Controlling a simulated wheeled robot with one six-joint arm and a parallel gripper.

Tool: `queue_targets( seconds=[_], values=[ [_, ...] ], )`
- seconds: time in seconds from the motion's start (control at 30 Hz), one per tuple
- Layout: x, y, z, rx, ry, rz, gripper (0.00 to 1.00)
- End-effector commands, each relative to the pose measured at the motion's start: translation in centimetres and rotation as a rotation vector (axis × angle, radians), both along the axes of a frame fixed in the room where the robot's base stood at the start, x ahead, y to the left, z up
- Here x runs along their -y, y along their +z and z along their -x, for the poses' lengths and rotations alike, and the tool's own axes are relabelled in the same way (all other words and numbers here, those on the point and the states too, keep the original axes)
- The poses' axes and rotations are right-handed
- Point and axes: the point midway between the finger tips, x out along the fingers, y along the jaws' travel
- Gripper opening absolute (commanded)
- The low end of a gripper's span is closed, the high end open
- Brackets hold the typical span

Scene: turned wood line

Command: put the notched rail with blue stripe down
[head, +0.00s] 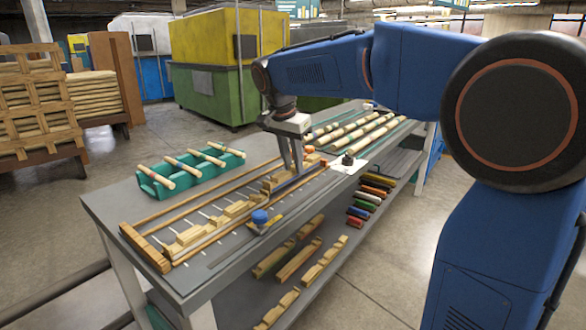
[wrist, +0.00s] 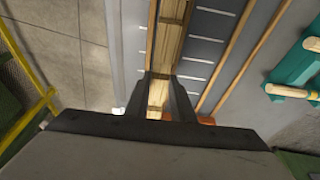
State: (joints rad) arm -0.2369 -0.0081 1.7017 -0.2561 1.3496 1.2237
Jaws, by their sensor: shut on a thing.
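My gripper (head: 291,172) is shut on the notched rail (head: 237,208), a long pale wooden bar with cut-outs. The rail lies lengthwise along the bench, over a dark board marked with white lines. In the wrist view the rail (wrist: 166,45) runs away between the two fingers of my gripper (wrist: 158,108). Whether the rail touches the board is not clear. I cannot make out its blue stripe with certainty; the fingers hide part of the rail.
The bench (head: 105,208) carries a green rack (head: 155,188) with several turned sticks, a blue-capped object (head: 260,216) and a black item on a white sheet (head: 349,167). A wooden end block (head: 145,247) bounds the board. More notched pieces (head: 298,260) lie on the lower shelf.

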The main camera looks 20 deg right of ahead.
Motion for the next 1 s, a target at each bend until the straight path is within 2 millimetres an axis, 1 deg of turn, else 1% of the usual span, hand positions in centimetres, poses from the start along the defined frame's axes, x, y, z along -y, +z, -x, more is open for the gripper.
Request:
queue_targets(
  seconds=[0.03,0.13,0.47,0.5,0.57,0.6,0.87,1.0],
  values=[
    [0.0,-0.8,0.0,-0.002,-0.001,0.0,0.0],
    [0.0,-1.7,0.0,0.0,0.0,0.0,0.0],
    [0.0,-1.9,0.0,0.0,0.0,0.0,0.0],
    [0.0,-2.0,0.0,0.0,0.0,0.0,0.24],
    [0.0,-2.0,0.0,0.0,0.0,0.0,0.38],
    [0.0,-2.0,0.0,0.0,0.0,0.0,0.4],
    [0.0,-1.9,0.0,0.0,0.0,0.0,0.4],
    [-0.1,-1.2,0.1,0.001,0.0,0.0,0.4]
  ],
)
